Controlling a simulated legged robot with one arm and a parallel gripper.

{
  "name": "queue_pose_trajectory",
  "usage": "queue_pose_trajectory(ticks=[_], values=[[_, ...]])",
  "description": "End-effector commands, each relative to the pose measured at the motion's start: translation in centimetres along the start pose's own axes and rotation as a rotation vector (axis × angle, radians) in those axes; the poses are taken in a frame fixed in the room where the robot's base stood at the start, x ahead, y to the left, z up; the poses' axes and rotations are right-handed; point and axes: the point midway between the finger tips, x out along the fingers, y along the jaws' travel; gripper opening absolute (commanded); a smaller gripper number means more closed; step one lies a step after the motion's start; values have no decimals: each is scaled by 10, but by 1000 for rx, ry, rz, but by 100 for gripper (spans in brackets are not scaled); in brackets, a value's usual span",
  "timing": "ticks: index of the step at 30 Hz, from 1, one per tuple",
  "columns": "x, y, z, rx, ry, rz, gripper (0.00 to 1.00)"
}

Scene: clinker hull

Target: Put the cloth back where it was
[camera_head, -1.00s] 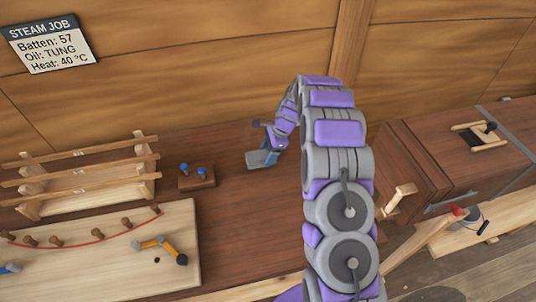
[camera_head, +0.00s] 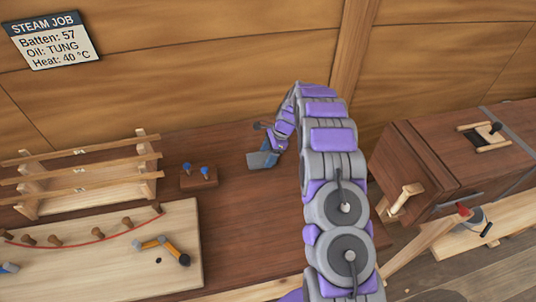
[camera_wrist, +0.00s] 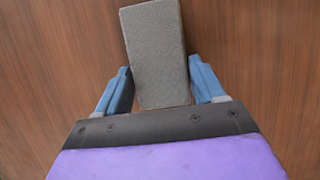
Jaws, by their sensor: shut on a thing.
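The cloth (camera_wrist: 153,45) is a grey, woven-looking rectangular block in the wrist view. It lies between the two blue fingers of my gripper (camera_wrist: 160,86), which is shut on it, and it extends out beyond the fingertips. In the head view my gripper (camera_head: 268,149) is low over the back of the brown bench (camera_head: 235,215), with the grey-blue cloth (camera_head: 262,160) at its tip. I cannot tell whether the cloth touches the bench top.
A small block with two blue-topped pegs (camera_head: 198,177) stands left of my gripper. A wooden rack (camera_head: 85,172) and a pale board with pegs and a red line (camera_head: 110,255) are further left. A brown chest (camera_head: 440,150) stands right. Bare bench surrounds the cloth.

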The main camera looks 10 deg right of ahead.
Motion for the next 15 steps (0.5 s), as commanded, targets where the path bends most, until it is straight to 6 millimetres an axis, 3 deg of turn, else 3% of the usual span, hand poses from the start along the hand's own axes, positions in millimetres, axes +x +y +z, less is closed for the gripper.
queue_pose_trajectory(ticks=[1,2,3,9,15], values=[[0,0,-2,1,-1,0,40],[0,0,-2,1,-1,-1,71],[0,0,-2,1,-1,-1,75],[-1,0,-3,1,-2,-1,94],[0,0,-2,1,0,-1,94]])
